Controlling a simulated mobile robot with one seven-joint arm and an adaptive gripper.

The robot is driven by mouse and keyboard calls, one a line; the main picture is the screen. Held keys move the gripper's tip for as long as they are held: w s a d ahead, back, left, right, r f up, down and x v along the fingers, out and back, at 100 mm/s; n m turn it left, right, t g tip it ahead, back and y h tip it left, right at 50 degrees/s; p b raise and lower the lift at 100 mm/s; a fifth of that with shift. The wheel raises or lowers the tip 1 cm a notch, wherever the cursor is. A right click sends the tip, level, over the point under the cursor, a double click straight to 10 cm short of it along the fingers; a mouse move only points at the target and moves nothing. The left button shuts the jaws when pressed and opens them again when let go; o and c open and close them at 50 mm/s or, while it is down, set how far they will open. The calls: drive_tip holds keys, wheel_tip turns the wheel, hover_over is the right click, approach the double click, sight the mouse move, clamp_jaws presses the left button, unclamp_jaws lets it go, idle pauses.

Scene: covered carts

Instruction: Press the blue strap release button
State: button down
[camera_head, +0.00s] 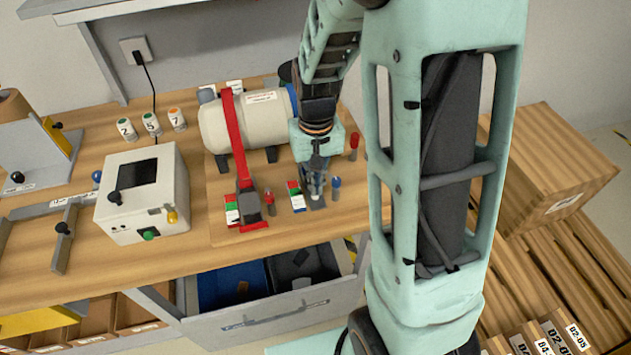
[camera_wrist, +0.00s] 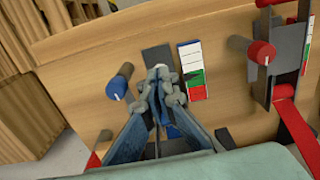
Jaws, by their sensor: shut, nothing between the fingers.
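My gripper (camera_head: 316,190) points down, fingers together and empty, over the dark buckle plate (camera_wrist: 157,57) of the blue strap. The blue strap (camera_head: 292,98) crosses the right end of a white tank (camera_head: 262,118); a piece of it shows between my fingers in the wrist view (camera_wrist: 172,131). A blue-capped knob (camera_head: 336,183) on a grey post stands just right of my gripper, apart from it; in the wrist view it is at the left (camera_wrist: 118,86). My fingers hide part of the buckle, and I cannot tell whether they touch it. No separate button is clearly visible there.
A red strap (camera_head: 234,135) with its buckle and red knob (camera_head: 268,197) lies to the left. A red-topped post (camera_head: 353,141) stands behind my gripper. A white control box (camera_head: 145,195) is farther left. Drawer bins (camera_head: 232,287) lie below the front edge.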

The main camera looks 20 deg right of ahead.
drive_tip(key=shift+f+b, duration=0.85)
drive_tip(key=shift+f, duration=0.1)
drive_tip(key=shift+s+f, duration=0.1)
drive_tip(key=shift+s, duration=0.15)
wheel_tip(320, 180, up, 15)
drive_tip(key=p, duration=0.3)
drive_tip(key=shift+w, duration=0.25)
drive_tip(key=shift+f, duration=0.15)
